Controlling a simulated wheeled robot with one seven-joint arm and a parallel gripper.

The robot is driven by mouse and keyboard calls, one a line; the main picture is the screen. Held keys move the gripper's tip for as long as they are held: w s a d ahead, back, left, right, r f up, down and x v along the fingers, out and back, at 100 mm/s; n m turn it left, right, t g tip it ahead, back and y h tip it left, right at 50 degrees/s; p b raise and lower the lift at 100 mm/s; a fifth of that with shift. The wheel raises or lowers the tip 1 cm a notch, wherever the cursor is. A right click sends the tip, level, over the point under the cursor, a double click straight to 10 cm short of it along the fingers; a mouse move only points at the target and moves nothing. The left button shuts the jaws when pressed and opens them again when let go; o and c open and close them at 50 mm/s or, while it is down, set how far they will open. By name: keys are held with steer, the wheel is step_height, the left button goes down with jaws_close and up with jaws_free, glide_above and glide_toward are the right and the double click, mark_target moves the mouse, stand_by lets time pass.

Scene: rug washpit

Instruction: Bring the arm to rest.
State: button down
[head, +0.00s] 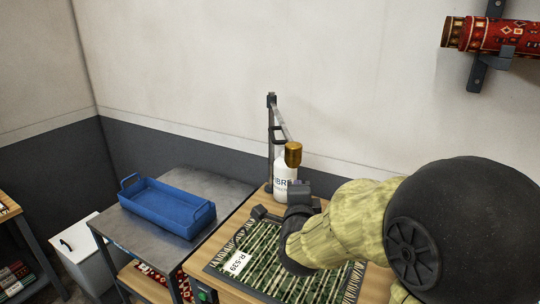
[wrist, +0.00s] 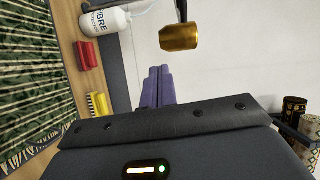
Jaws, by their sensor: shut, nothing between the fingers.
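My gripper (wrist: 158,86) shows in the wrist view as two purple fingers lying side by side, shut with nothing between them. In the head view my arm reaches in from the right, and its dark wrist end is over the wooden bench (head: 229,224), near a green patterned rug sample (head: 225,252) with a white tag. The fingers cannot be made out clearly there. In the wrist view the fingers point toward the pale wall, apart from the brass cylinder (wrist: 179,37).
A white bottle (head: 281,165) stands behind my wrist, beside a dark post with the brass head (head: 293,154). Red blocks (wrist: 87,54) lie on the bench. A blue tray (head: 170,207) sits on a grey table (head: 225,192) at left. Rolled rugs (head: 495,36) hang at upper right.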

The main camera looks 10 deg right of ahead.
steer(key=s+f+n+g+y, duration=0.3)
steer(key=s+f+n+g, duration=1.1)
steer(key=s+f+n, duration=0.5)
steer(key=shift+n+y, duration=0.3)
